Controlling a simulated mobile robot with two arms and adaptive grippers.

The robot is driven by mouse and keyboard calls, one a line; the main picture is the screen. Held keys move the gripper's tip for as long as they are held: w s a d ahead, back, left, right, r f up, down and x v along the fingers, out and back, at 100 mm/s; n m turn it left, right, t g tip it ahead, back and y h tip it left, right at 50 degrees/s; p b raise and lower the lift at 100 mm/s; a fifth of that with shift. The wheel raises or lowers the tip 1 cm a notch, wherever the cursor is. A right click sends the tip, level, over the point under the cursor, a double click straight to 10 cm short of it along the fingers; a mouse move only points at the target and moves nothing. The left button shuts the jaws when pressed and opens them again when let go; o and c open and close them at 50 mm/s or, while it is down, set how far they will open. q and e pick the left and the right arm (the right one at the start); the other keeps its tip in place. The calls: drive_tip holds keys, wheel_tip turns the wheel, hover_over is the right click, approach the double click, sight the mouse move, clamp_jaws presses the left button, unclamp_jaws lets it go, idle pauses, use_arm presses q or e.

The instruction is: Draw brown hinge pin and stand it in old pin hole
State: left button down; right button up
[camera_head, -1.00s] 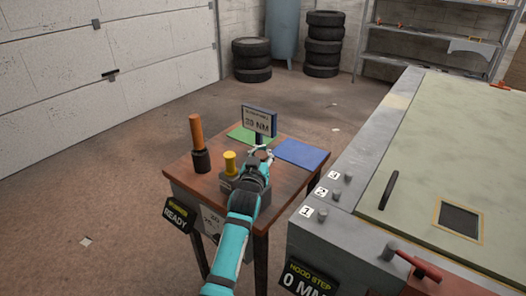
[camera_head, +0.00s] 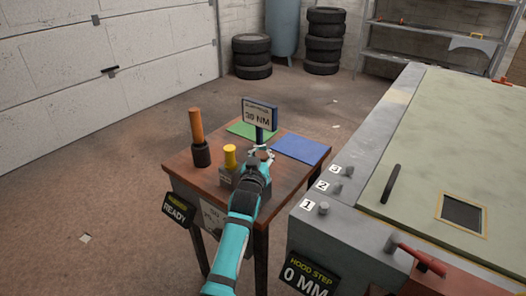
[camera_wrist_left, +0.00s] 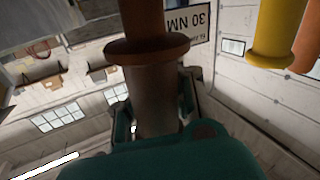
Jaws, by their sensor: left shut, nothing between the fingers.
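In the wrist view, a brown flanged pin with a grey shank (camera_wrist_left: 152,95) stands close in front of my left gripper's fingers. I cannot tell whether they touch it. In the head view my left gripper (camera_head: 261,153) is over the small wooden table beside a grey block (camera_head: 229,177), and its wrist hides part of that block. The gripper is shut and empty. A yellow pin (camera_head: 230,155) stands upright at the block and shows in the wrist view (camera_wrist_left: 270,35). I cannot make out the old pin hole. My right gripper is out of view.
An orange-brown rod (camera_head: 196,126) stands in a black holder (camera_head: 201,155) on the table (camera_head: 186,168). Green (camera_head: 247,130) and blue (camera_head: 302,149) mats lie behind, near a sign reading 30 NM (camera_head: 260,115). A grey bench with numbered knobs (camera_head: 323,208) stands at right.

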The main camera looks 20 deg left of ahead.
use_arm(q)
drive_tip(key=shift+d+f+b, duration=0.1)
drive_tip(key=shift+f+b, duration=0.5)
drive_tip(key=shift+f, duration=0.35)
drive_tip(key=shift+f+b, duration=0.3)
drive_tip(key=shift+f, duration=0.25)
